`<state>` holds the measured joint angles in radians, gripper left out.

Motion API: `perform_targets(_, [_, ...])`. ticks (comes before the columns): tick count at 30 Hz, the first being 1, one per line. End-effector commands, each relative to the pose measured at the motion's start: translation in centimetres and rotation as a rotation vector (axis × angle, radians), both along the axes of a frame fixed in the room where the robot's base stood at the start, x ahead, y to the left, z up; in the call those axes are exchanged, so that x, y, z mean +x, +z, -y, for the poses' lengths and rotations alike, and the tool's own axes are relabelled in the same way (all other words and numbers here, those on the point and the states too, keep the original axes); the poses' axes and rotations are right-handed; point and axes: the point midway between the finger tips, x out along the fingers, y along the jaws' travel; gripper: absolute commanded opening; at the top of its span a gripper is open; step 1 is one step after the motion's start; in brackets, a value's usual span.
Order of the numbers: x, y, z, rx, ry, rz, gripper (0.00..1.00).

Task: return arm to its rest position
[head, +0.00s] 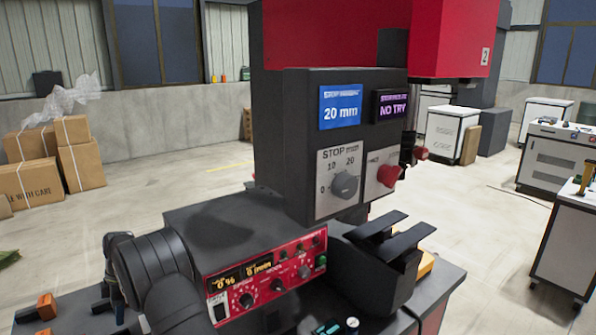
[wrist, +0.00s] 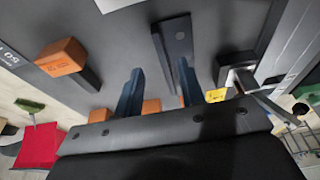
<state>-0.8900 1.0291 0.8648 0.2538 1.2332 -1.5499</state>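In the wrist view my gripper (wrist: 160,70) shows as two blue fingers held apart, with nothing gripped between them. Its black body fills the bottom of that view. A dark grey bar (wrist: 178,40) lies beyond the fingertips on a grey surface. In the head view a dark rounded link of my arm (head: 150,268) stands at the lower left, beside the feeder control box (head: 275,277). The gripper itself cannot be made out in the head view.
The tall machine's panel (head: 345,180) reads 20 mm and NO TRY. A dark part with two flat plates (head: 395,235) stands right of the control box. An orange-ended block (wrist: 62,57) lies left of the fingers. Cardboard boxes (head: 80,150) stand back left.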

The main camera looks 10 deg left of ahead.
Motion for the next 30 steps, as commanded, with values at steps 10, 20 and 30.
perform_targets(10, [1.3, 7.0, 1.2, 0.004, -0.002, 0.003, 0.36])
perform_targets(20, [1.2, 7.2, 1.3, -0.003, 0.000, -0.003, 0.36])
perform_targets(30, [0.1, 0.5, 0.1, -0.002, 0.001, -0.002, 0.36])
